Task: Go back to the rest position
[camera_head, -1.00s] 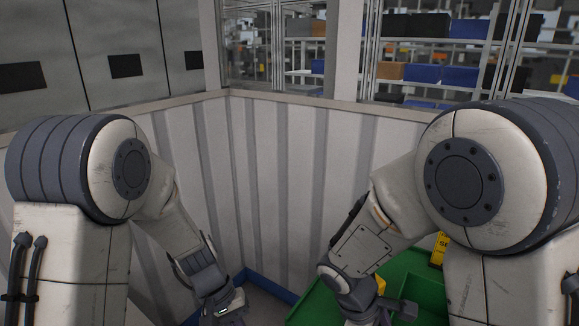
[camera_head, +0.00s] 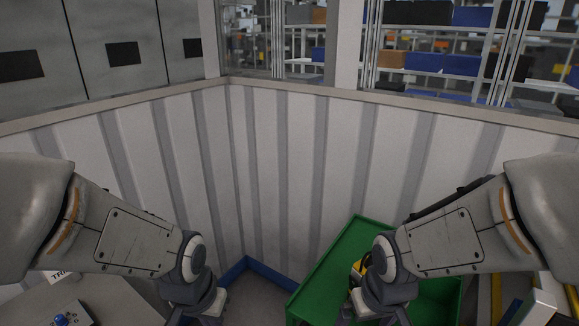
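My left arm comes in from the left, and its wrist (camera_head: 193,285) hangs at the bottom edge, left of centre. My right arm comes in from the right, and its wrist (camera_head: 385,285) hangs in front of the green bin. The two arms are bent alike, with their forearms pointing inward. The fingers of both grippers are cut off below the frame, so I cannot see whether they hold anything.
A green bin (camera_head: 335,262) stands behind my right wrist, with a yellow and black item (camera_head: 358,268) partly hidden in it. A grey surface with a blue-topped part (camera_head: 68,318) is at lower left. Ribbed walls (camera_head: 290,180) meet in a corner ahead. Floor shows between my wrists.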

